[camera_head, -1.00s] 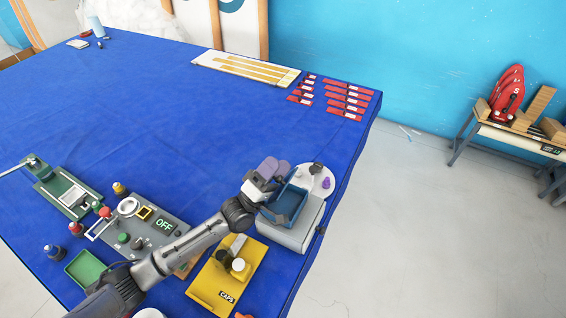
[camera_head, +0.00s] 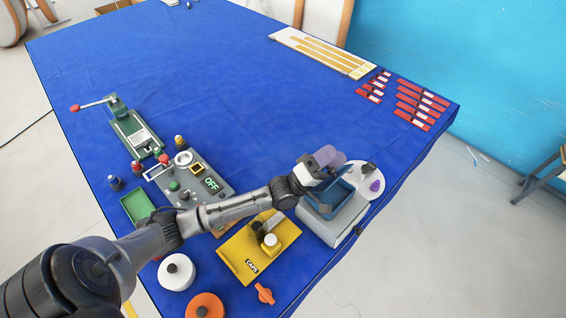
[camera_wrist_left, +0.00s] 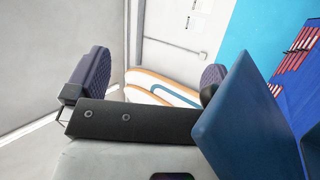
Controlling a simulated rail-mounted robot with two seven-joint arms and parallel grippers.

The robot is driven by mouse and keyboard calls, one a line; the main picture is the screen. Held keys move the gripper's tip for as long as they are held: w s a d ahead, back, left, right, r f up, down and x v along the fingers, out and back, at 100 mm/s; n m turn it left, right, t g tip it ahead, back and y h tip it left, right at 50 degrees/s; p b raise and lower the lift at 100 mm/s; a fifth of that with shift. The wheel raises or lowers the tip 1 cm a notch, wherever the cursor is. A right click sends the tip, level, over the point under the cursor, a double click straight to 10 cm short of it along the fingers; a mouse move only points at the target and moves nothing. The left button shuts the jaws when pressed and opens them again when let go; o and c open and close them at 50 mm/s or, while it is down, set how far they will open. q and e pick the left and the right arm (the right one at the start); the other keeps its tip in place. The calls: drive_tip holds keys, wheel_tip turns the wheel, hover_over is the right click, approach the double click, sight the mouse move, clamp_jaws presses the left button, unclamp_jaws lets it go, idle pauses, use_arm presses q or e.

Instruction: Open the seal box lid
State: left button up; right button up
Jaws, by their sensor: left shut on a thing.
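The blue seal box (camera_head: 338,199) sits on a pale grey stand at the right edge of the table, and its blue interior shows from above. My left gripper (camera_head: 328,158) is at its far upper edge, with purple-grey fingers. In the left wrist view a large blue panel (camera_wrist_left: 240,125), apparently the lid, stands close beside one finger. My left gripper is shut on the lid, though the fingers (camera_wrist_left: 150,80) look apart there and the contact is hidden. My right gripper is not in view.
A white round dish (camera_head: 361,175) with a purple piece is behind the box. A yellow caps tray (camera_head: 235,258) and a grey control panel (camera_head: 212,170) reading OFF lie to the left. Red strips (camera_head: 420,105) lie at the back right. The middle of the blue table is clear.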

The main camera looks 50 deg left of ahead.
use_arm(q)
drive_tip(key=shift+s+f, duration=0.15)
drive_tip(key=shift+s, duration=0.15)
drive_tip(key=shift+s+a+f, duration=0.35)
drive_tip(key=shift+s+a, duration=0.35)
drive_tip(key=shift+s, duration=0.05)
drive_tip(key=shift+c, duration=0.3)
drive_tip(key=shift+o, duration=0.3)
drive_tip(key=shift+s+a+f, duration=0.3)
drive_tip(key=shift+s+a, duration=0.55)
drive_tip(key=shift+s+a+f, duration=0.25)
drive_tip(key=shift+s+a, duration=0.55)
drive_tip(key=shift+s, duration=0.05)
drive_tip(key=shift+s+a+f+b, duration=0.2)
drive_tip(key=shift+s+a, duration=0.1)
drive_tip(key=shift+s, duration=0.15)
drive_tip(key=shift+s+a+f+b, duration=0.15)
drive_tip(key=shift+s+a, duration=0.15)
drive_tip(key=shift+s, duration=0.15)
drive_tip(key=c, duration=0.6)
drive_tip(key=s+a, duration=0.1)
drive_tip(key=s+a+f, duration=0.1)
drive_tip(key=s+a, duration=0.1)
drive_tip(key=shift+a+f, duration=0.15)
drive_tip(key=shift+f, duration=0.15)
drive_tip(key=shift+c, duration=0.2)
drive_tip(key=shift+r, duration=0.15)
